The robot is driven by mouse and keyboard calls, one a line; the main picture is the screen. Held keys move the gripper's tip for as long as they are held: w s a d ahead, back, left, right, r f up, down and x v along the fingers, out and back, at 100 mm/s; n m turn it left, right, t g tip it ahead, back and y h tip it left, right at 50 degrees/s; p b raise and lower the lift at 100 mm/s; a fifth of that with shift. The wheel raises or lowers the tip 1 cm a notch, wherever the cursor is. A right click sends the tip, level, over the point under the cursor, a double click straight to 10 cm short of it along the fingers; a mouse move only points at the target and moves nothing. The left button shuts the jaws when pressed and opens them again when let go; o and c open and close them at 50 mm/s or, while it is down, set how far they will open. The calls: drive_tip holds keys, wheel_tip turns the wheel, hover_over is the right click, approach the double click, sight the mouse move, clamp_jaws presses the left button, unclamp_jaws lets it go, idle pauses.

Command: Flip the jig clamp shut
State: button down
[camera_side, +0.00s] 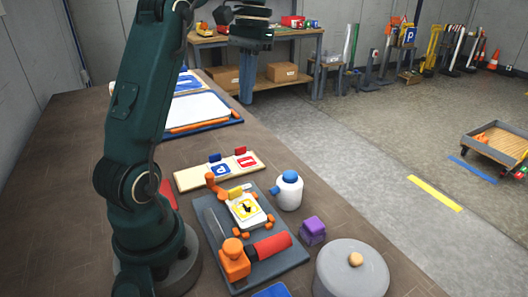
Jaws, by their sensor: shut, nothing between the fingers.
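The jig is a dark grey plate (292,262) on the table. It holds a white plate with a yellow sign (246,209) between small orange stops. At its near end stands an orange clamp block (235,263) with a red handle (272,246) lying to the right, low over the plate. A grey bar (215,228) lies along the jig's left side. An orange post (214,186) stands at its far corner. My gripper (246,98) is shut and empty, pointing down high in the picture, well apart from the jig.
A white bottle with a blue cap (289,191), a purple block (312,231) and a grey lidded pot (352,272) stand right of the jig. Behind it is a wooden sign rack (190,180). A blue tray with a white sheet (222,124) lies farther back.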

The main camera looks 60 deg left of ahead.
drive_tip(key=s+a+f+n+h, duration=0.1)
drive_tip(key=a+f+n, duration=0.1)
drive_tip(key=a+f, duration=0.3)
drive_tip(key=shift+s+a+f+g, duration=0.3)
drive_tip(key=shift+a+g, duration=0.1)
drive_tip(key=shift+a, duration=0.25)
approach(218, 187)
drive_tip(key=a+f, duration=0.1)
drive_tip(key=w+a+f, duration=0.1)
drive_tip(key=a+f, duration=0.1)
drive_tip(key=shift+w+a+f, duration=0.15)
drive_tip(key=shift+a, duration=0.2)
drive_tip(key=shift+s+d+f, duration=0.15)
drive_tip(key=shift+s+d, duration=0.25)
drive_tip(key=shift+s, duration=0.15)
drive_tip(key=shift+s+d+f, duration=0.2)
drive_tip(key=shift+s+d, duration=0.15)
drive_tip(key=shift+s, duration=0.2)
drive_tip(key=shift+s+n+h, duration=0.4)
drive_tip(key=shift+s+n, duration=0.05)
drive_tip(key=shift+n, duration=0.45)
